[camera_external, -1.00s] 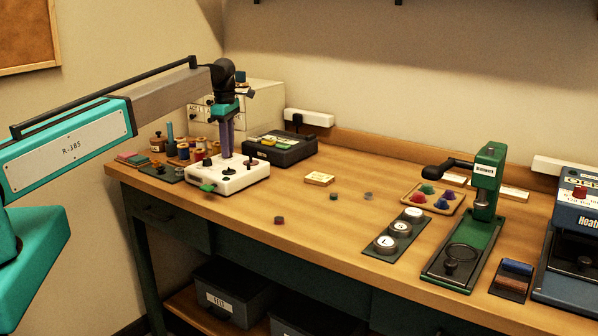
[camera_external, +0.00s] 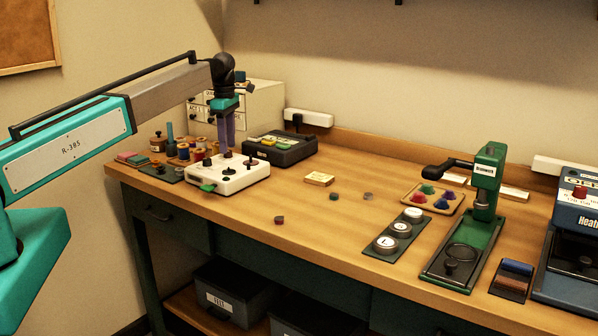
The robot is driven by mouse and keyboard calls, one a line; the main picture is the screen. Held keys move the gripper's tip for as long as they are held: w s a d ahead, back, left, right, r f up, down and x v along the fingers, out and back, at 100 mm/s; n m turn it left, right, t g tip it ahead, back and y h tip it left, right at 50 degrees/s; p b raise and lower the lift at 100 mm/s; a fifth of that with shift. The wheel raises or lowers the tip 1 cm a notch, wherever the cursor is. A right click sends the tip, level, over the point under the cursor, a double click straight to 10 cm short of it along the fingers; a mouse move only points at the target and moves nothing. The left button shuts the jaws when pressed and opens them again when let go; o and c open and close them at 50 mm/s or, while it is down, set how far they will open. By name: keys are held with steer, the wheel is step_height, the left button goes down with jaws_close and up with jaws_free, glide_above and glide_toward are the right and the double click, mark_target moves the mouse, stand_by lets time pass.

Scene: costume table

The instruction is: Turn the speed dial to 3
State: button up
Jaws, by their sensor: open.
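A white control box (camera_external: 238,183) sits on the left part of the table. The gap between the fingers is hard to see from here.
A dark box with coloured keys (camera_external: 280,147) stands close behind the white box. Thread spools (camera_external: 183,152) stand to its left. A small drawer cabinet (camera_external: 262,96) is behind my gripper. A green press (camera_external: 485,185) stands at the right. The table's middle front is mostly clear.

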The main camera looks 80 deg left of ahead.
step_height(320, 180, up, 12)
steer(key=b, duration=0.2)
steer(key=shift+b, duration=0.35)
stand_by(0.5)
